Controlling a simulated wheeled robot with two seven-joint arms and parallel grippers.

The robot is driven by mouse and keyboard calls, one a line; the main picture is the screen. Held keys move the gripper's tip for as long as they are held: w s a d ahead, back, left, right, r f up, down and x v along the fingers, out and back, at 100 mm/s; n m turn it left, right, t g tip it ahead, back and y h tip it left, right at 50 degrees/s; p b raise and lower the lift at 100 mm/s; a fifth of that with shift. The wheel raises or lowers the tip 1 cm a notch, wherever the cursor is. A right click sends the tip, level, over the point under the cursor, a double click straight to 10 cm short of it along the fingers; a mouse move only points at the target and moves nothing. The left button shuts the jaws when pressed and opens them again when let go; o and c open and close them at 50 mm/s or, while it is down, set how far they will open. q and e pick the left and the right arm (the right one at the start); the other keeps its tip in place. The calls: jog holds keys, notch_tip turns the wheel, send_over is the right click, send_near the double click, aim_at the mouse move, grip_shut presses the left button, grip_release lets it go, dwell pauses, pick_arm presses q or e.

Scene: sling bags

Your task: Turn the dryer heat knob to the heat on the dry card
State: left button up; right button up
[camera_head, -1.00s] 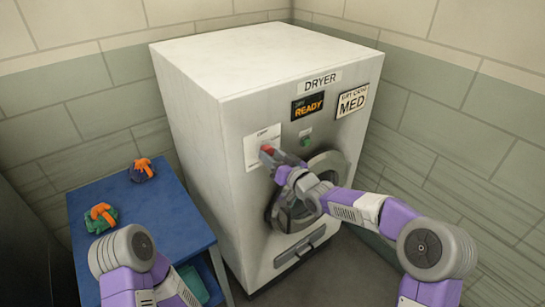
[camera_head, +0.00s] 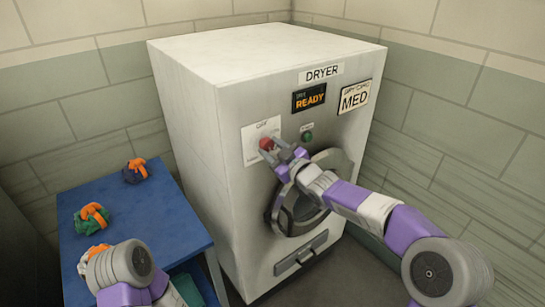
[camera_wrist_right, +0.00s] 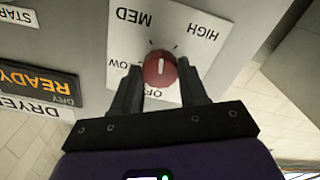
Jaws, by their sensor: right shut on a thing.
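The white dryer (camera_head: 205,120) has a red heat knob (camera_head: 266,144) on a white dial label (camera_head: 251,153). The dry card (camera_head: 354,97) at the upper right of its front reads MED. My right gripper (camera_head: 273,149) is at the knob, its fingers on either side of it. In the right wrist view the red knob (camera_wrist_right: 159,68) sits between the fingertips, with a white pointer line. The label there reads OFF, LOW, MED and HIGH around the knob; I cannot tell which end of the line points. My left gripper is out of view; only my left arm shows.
A green start button (camera_head: 307,137) is right of the knob, below the READY display (camera_head: 309,97). The round dryer door (camera_head: 300,205) is below, behind my right arm. A blue table (camera_head: 150,225) at the left holds dark and green bundles with orange straps.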

jog(key=n+b, duration=0.2)
jog(key=n, duration=0.3)
jog(key=shift+n+b, duration=0.3)
jog(key=shift+b, duration=0.1)
dwell(0.3)
jog(key=o, duration=1.1)
jog(key=shift+c, duration=0.2)
jog(key=v, duration=0.7)
jog(key=shift+s+d, duration=0.2)
jog(key=shift+d, duration=0.05)
